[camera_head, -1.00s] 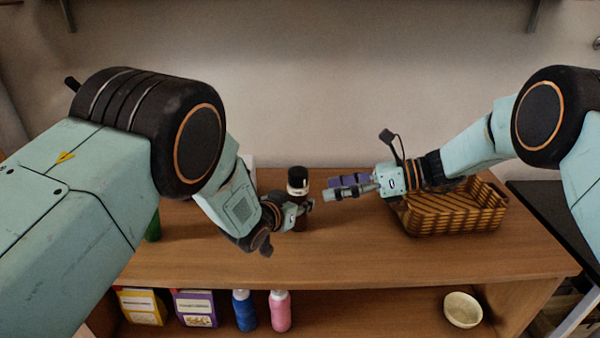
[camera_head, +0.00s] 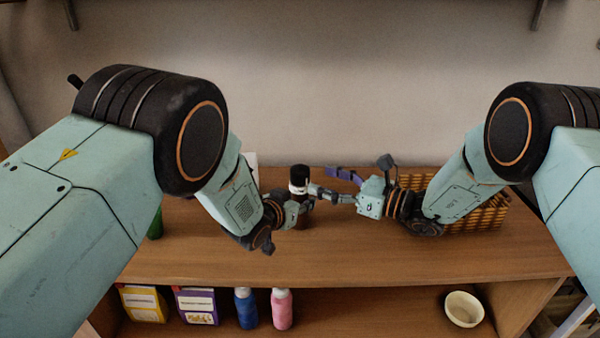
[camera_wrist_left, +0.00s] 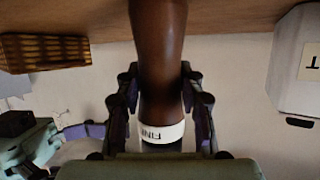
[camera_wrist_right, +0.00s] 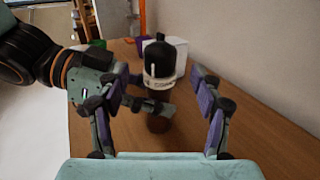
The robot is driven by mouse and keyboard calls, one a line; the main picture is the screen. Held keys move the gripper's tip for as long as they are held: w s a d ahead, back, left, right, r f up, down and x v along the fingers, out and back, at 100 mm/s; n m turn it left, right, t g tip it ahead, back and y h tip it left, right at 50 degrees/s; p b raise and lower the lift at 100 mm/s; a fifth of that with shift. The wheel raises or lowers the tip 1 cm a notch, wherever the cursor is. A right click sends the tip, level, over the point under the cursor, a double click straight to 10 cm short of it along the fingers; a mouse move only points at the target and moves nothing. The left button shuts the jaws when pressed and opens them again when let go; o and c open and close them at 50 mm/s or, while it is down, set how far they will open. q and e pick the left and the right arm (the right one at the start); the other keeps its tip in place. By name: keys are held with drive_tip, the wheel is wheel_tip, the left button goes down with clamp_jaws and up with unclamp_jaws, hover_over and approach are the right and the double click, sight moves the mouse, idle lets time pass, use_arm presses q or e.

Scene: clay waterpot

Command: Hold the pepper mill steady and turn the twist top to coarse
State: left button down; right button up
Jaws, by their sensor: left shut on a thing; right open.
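The pepper mill (camera_head: 299,180) stands upright on the wooden table, with a brown body, a white band and a black top. My left gripper (camera_head: 298,208) is shut on its body below the band. In the left wrist view the mill's brown body (camera_wrist_left: 160,50) is between the fingers, and the white band (camera_wrist_left: 163,133) shows partly readable letters like "FINE". My right gripper (camera_head: 334,184) is open, just right of the mill at about top height. In the right wrist view the black top (camera_wrist_right: 160,58) lies ahead between the spread fingers, apart from both.
A wicker basket (camera_head: 470,217) stands behind and beside my right arm. A green object (camera_head: 155,224) is partly hidden by my left arm. The lower shelf holds boxes (camera_head: 144,303), a blue bottle (camera_head: 245,309), a pink bottle (camera_head: 281,309) and a bowl (camera_head: 463,309). The table front is clear.

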sight(300, 172)
drive_tip(key=x, duration=0.7)
drive_tip(key=shift+c, duration=0.2)
drive_tip(key=c, duration=1.1)
drive_tip(key=shift+c, duration=0.2)
drive_tip(key=shift+w, duration=0.1)
drive_tip(key=shift+n+g+y, duration=0.8)
drive_tip(key=shift+n+g, duration=0.5)
drive_tip(key=shift+g, duration=0.9)
